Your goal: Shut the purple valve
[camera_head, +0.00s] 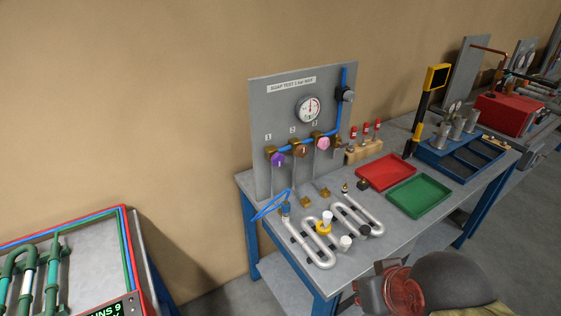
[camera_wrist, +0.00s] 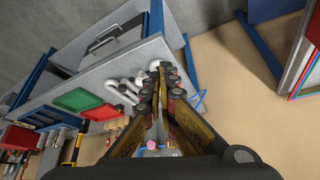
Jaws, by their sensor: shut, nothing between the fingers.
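The purple valve (camera_head: 277,159) is a round knob, the leftmost of three on the upright grey panel (camera_head: 270,100) in the head view. A brown valve (camera_head: 302,150) and a pink valve (camera_head: 322,143) sit to its right along a blue pipe. My gripper (camera_wrist: 164,72) shows in the wrist view with its fingers together and nothing held between them. It hides much of the panel there. A pink knob (camera_wrist: 152,144) shows low between the fingers; I cannot make out the purple valve in that view. My fingertips are not clear in the head view.
The grey bench (camera_head: 285,270) holds silver serpentine coils (camera_head: 310,250), a red tray (camera_head: 385,172), a green tray (camera_head: 420,195) and a blue rack (camera_head: 460,160). A red-framed board (camera_head: 130,250) stands at lower left.

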